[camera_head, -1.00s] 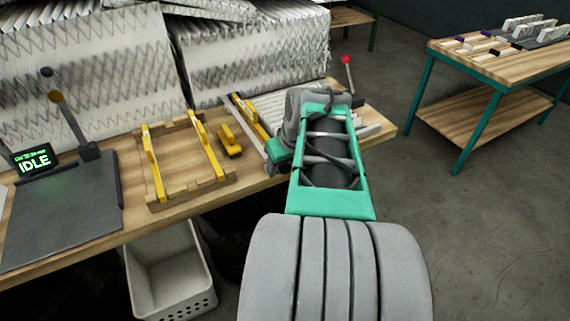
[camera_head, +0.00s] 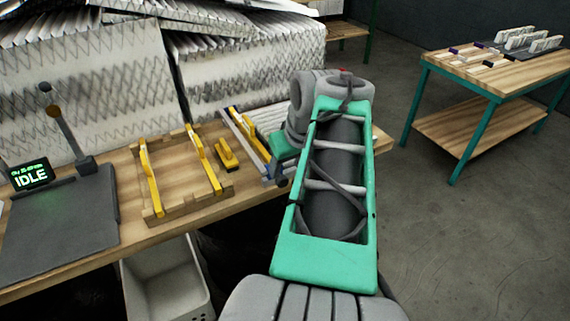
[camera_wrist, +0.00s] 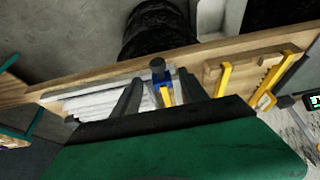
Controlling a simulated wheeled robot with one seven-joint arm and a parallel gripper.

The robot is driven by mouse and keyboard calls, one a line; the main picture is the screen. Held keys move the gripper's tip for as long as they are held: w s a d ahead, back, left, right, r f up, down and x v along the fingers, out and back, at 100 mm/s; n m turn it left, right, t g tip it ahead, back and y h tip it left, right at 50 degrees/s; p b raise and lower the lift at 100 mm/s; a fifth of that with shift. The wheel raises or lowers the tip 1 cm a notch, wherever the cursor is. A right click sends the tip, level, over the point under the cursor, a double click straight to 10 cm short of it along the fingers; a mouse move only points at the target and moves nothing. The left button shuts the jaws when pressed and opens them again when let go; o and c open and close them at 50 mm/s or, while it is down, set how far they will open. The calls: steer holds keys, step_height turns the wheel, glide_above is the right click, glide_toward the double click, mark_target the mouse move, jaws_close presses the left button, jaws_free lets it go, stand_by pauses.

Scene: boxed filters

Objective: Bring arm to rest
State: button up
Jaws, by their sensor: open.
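My arm reaches over the right part of the wooden workbench (camera_head: 110,259) in the head view, its green link raised toward the camera. My gripper (camera_wrist: 158,82) shows in the wrist view as two dark fingers spread apart. It is open, and no held object shows between the fingers. Beyond the fingers are a blue and yellow piece (camera_wrist: 165,92) with a dark round knob and a stack of white strips (camera_wrist: 98,106) on the bench. In the head view my gripper is mostly hidden behind the arm.
A wooden frame with yellow rails (camera_head: 180,190) and a yellow block (camera_head: 227,154) lie left of my arm. Large pleated filters (camera_head: 250,75) stand behind. A dark plate (camera_head: 65,215) carries an IDLE display (camera_head: 30,175). A white bin (camera_head: 165,280) stands below; another table (camera_head: 490,75) is right.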

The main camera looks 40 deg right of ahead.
steer(key=a+f+n, duration=0.1)
steer(key=a+f, duration=0.2)
steer(key=a, duration=0.4)
steer(key=a+f+n, duration=0.1)
steer(key=a+f, duration=0.2)
steer(key=a, duration=0.5)
steer(key=a+f+n+g+y, duration=0.1)
steer(key=a+f, duration=0.2)
steer(key=a, duration=0.5)
steer(key=shift+w+f, duration=0.2)
steer(key=shift+w, duration=0.25)
